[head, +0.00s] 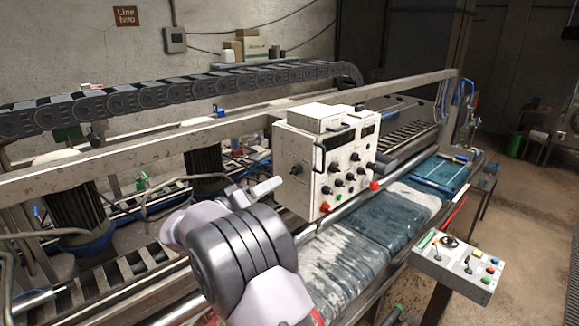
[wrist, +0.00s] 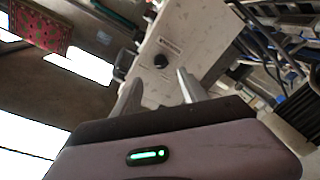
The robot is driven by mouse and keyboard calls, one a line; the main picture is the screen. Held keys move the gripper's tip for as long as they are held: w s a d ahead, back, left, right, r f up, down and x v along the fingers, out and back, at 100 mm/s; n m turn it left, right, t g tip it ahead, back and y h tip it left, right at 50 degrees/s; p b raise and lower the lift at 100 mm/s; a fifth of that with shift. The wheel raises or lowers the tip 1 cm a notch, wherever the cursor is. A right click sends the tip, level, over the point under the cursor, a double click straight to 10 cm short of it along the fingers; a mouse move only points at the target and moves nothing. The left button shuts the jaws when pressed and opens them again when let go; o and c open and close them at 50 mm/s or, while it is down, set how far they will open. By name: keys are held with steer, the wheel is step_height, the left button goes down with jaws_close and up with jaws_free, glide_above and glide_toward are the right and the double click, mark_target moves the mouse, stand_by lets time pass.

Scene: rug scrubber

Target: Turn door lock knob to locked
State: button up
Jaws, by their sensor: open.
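A white control box (head: 306,150) hangs on the rail in the head view. A single dark knob (head: 296,169) sits on its left side face, and I take it for the door lock knob. The wrist view shows this knob (wrist: 160,61) on a pale panel, with a small label beside it too small to read. My gripper (head: 256,191) is left of and a little below the knob. In the wrist view my gripper (wrist: 157,90) is open and empty, its fingers pointing toward the panel, with the knob between and beyond the tips. No contact shows.
The box's front face carries several more knobs and red buttons (head: 374,185). A metal rail (head: 230,127) runs behind the box. A wet rug (head: 345,260) lies on the bed below, and a second control panel (head: 455,262) stands at the right. Open floor lies further right.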

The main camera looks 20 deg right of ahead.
mark_target(293, 173)
steer(key=p+x, duration=0.3)
steer(key=x, duration=0.7)
steer(key=shift+w+d, duration=0.15)
steer(key=shift+w, duration=0.05)
jaws_close()
